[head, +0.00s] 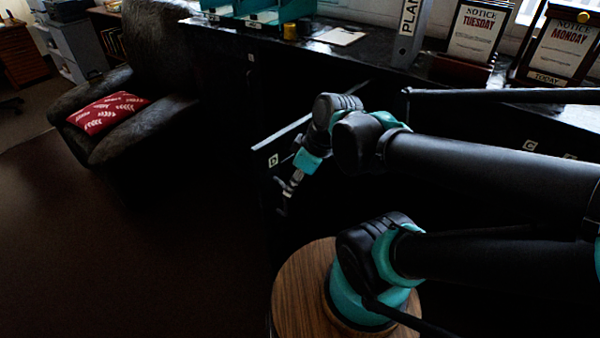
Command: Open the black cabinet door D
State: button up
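The black cabinet door D (264,178) is in the middle of the head view, with a white label D (273,160) near its top edge. The door stands out at an angle from the dark cabinet front, so it looks ajar. Its pale top edge runs back to the right behind my arm. My gripper (284,197) points down in front of the door's face, just right of and below the label. It is small and dark here, and I cannot tell whether its fingers are open or touch the door. The handle cannot be made out.
A dark armchair with a red cushion (108,112) stands at the left. The counter (345,50) above the cabinets holds a clipboard (340,36), a binder (411,35) and notice signs (475,35). A label C (529,145) shows at right. Floor (120,250) at left is clear.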

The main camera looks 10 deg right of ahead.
jog(key=shift+v, duration=2.4)
jog(key=w+d+f+m+t+h, duration=0.1)
jog(key=w+d+f+m+h, duration=0.3)
jog(key=d+f+m, duration=0.7)
jog(key=shift+w+d+f+m+t, duration=0.35)
jog(key=shift+w+d+m+t, duration=0.05)
jog(key=shift+w+d, duration=0.3)
jog(key=shift+s, duration=0.1)
